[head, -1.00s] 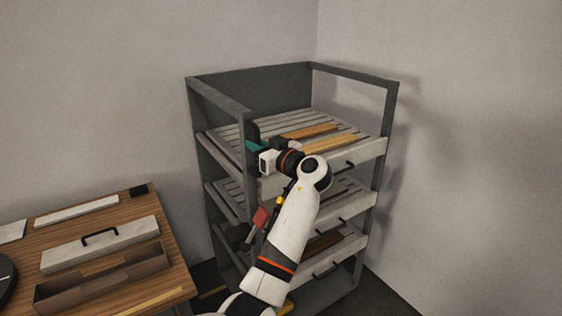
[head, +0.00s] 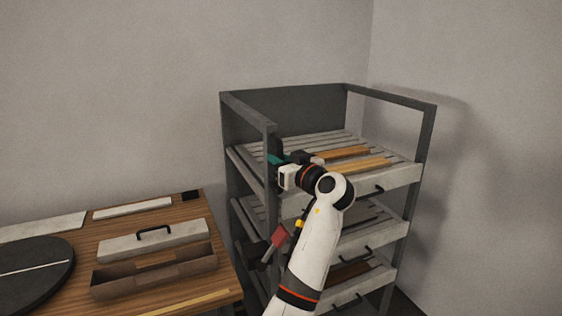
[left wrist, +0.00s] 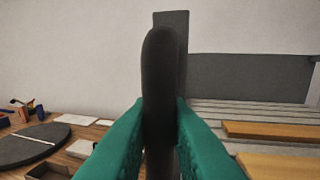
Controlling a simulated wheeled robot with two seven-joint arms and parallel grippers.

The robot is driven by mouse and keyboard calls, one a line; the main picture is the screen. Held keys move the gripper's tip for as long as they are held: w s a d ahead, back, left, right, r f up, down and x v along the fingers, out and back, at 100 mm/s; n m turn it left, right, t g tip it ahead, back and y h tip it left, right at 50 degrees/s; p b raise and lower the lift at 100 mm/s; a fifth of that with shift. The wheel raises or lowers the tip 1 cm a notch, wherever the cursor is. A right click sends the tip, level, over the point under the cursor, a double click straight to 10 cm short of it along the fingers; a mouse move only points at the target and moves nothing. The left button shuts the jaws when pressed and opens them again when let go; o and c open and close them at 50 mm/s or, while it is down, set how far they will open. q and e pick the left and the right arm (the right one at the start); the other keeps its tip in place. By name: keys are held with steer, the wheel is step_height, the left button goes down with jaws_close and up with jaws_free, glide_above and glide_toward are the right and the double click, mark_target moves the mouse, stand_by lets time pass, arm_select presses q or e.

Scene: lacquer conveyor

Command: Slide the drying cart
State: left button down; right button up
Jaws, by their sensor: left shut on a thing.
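The drying cart (head: 271,165) is a dark grey frame with several light slatted shelves, standing in the corner on the right in the head view. My left gripper (head: 277,160) is at its front left post. In the left wrist view the green fingers (left wrist: 160,125) are shut on a dark upright handle (left wrist: 160,75), with the post behind it. Wooden strips (head: 352,165) lie on the cart's top shelf. My right gripper is not in view.
A wooden table (head: 200,228) stands left of the cart. It bears a dark round disc (head: 32,282), a pale lidded piece with a black handle (head: 153,241) and a brown open tray (head: 153,274). Walls stand behind and right of the cart.

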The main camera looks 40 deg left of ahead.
arm_select(q)
steer(key=c, duration=1.5)
jaws_free()
steer(key=shift+s+a, duration=0.1)
steer(key=shift+s, duration=0.05)
steer(key=shift+o, duration=0.5)
steer(key=shift+s, duration=0.15)
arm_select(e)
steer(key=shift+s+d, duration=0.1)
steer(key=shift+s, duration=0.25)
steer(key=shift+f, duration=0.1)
